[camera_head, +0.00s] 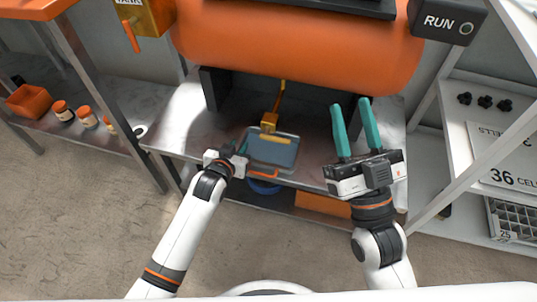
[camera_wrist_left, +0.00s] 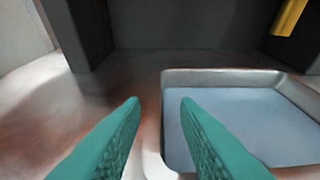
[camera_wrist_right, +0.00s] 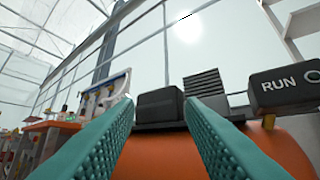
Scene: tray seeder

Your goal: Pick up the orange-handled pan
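The pan (camera_head: 270,167) is a shallow metal tray with a blue-grey inside, on the metal shelf under the orange drum. Its orange handle (camera_head: 262,174) shows at its front edge in the head view. My left gripper (camera_head: 243,143) is at the pan's left side, open. In the left wrist view the fingers (camera_wrist_left: 160,101) are apart, with the pan's left rim (camera_wrist_left: 163,120) between or just beyond them; contact cannot be told. The handle is not seen there. My right gripper (camera_head: 350,115) is open and empty, raised right of the pan and pointing upward.
The orange drum (camera_head: 300,45) hangs above the shelf (camera_head: 185,125). A yellow spout (camera_head: 269,122) stands over the pan's back. A blue round thing (camera_head: 263,187) is below the shelf's front edge. Jars and an orange bin (camera_head: 30,100) stand left; a white rack (camera_head: 460,130) stands right.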

